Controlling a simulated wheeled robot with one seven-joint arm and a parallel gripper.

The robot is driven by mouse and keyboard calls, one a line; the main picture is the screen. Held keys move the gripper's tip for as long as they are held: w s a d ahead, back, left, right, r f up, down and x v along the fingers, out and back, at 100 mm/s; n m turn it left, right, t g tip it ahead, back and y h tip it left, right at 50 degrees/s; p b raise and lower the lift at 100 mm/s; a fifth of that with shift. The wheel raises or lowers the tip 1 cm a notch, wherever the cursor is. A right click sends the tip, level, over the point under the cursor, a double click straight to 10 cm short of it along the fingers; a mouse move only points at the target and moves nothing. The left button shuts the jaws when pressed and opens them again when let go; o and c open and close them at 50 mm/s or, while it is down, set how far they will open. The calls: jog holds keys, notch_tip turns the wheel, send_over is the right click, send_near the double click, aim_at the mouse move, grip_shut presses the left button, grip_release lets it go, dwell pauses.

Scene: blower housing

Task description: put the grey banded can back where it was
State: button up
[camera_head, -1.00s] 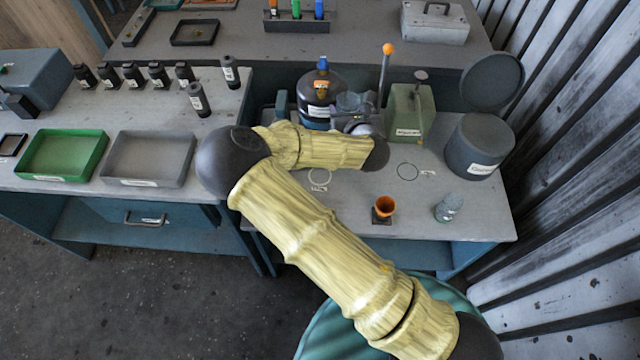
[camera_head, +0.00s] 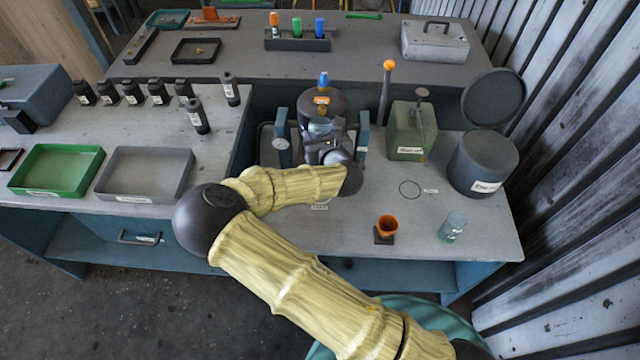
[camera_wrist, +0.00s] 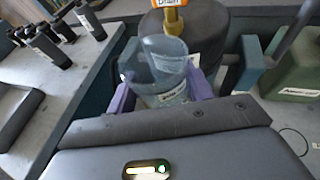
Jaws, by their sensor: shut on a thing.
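My gripper (camera_wrist: 160,92) is shut on a see-through grey-blue vessel (camera_wrist: 165,62) with a pale label low on its side, between its two purple fingers. In the head view my gripper (camera_head: 328,145) is over the right table, in front of a dark round tank (camera_head: 324,101) with a blue top and an orange tag. The held vessel's base is hidden, so I cannot tell whether it touches anything. I cannot clearly tell a grey band on it. A ring mark (camera_head: 410,189) with a small label lies bare on the table to the right.
Teal posts (camera_head: 282,143) flank the tank. A green box (camera_head: 412,130), a dark bin (camera_head: 482,163), an orange cup (camera_head: 387,226) and a clear jar (camera_head: 452,227) stand to the right. Dark labelled bottles (camera_head: 198,117) and a grey tray (camera_head: 145,174) are on the left table.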

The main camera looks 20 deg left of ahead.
notch_tip(320, 180, down, 17)
jog(key=p, duration=0.1)
jog(key=shift+f+p, duration=0.2)
jog(key=shift+p, duration=0.1)
jog(key=shift+f, duration=2.1)
jog(key=shift+f, duration=0.2)
jog(key=o, duration=1)
jog(key=shift+o, duration=0.2)
jog(key=shift+r, duration=0.2)
jog(key=b+v, duration=0.1)
jog(key=v, duration=1.1)
